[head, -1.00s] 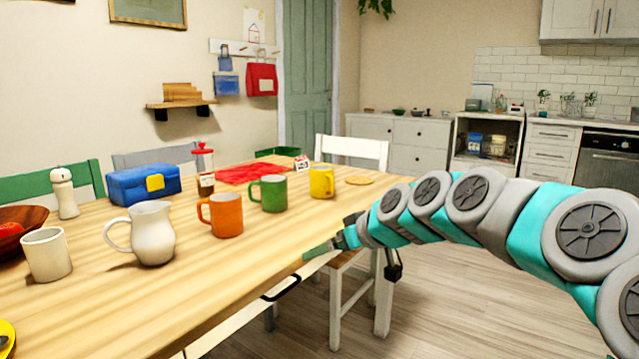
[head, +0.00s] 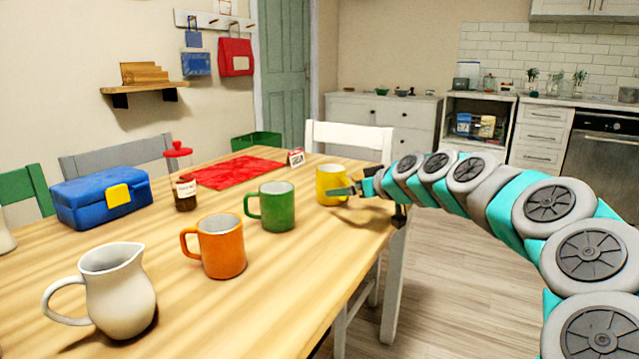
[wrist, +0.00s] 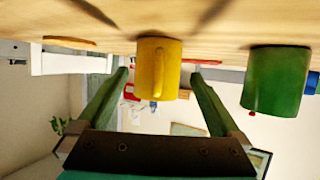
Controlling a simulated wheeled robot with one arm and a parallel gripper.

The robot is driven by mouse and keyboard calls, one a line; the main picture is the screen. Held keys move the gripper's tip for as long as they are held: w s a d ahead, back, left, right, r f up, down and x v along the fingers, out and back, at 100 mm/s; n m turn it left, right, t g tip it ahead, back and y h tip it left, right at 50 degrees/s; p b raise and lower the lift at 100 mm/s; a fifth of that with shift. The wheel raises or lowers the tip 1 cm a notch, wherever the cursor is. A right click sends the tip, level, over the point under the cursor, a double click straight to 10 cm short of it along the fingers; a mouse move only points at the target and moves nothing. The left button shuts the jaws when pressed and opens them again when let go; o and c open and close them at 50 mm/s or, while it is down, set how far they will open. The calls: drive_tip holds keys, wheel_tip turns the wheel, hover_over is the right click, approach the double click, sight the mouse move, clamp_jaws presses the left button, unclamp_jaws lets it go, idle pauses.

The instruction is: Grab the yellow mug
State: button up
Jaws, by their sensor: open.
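The yellow mug (head: 331,184) stands upright on the wooden table near its right end. My gripper (head: 345,191) is at the mug's near right side, and one finger overlaps the mug in the head view. In the wrist view, which is upside down, the yellow mug (wrist: 158,68) shows between the two spread green fingers of my gripper (wrist: 163,75). The gripper is open, with space on both sides of the mug. I cannot tell how deep the mug sits between the fingers.
A green mug (head: 277,206) stands left of the yellow mug, and it also shows in the wrist view (wrist: 276,82). An orange mug (head: 221,246) and a white pitcher (head: 117,290) stand nearer. A white chair (head: 350,137) is behind the table's far end.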

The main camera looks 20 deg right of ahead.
sight(332, 187)
drive_tip(key=shift+r+p+x, duration=0.2)
drive_tip(key=shift+p+x, duration=0.15)
drive_tip(key=shift+x, duration=1.6)
drive_tip(key=shift+r+p+x, duration=0.2)
drive_tip(key=shift+p+x, duration=0.15)
drive_tip(key=shift+x, duration=1.55)
drive_tip(key=shift+w+d, duration=0.15)
drive_tip(key=shift+w, duration=0.05)
drive_tip(key=shift+c, duration=0.2)
drive_tip(key=c, duration=1.4)
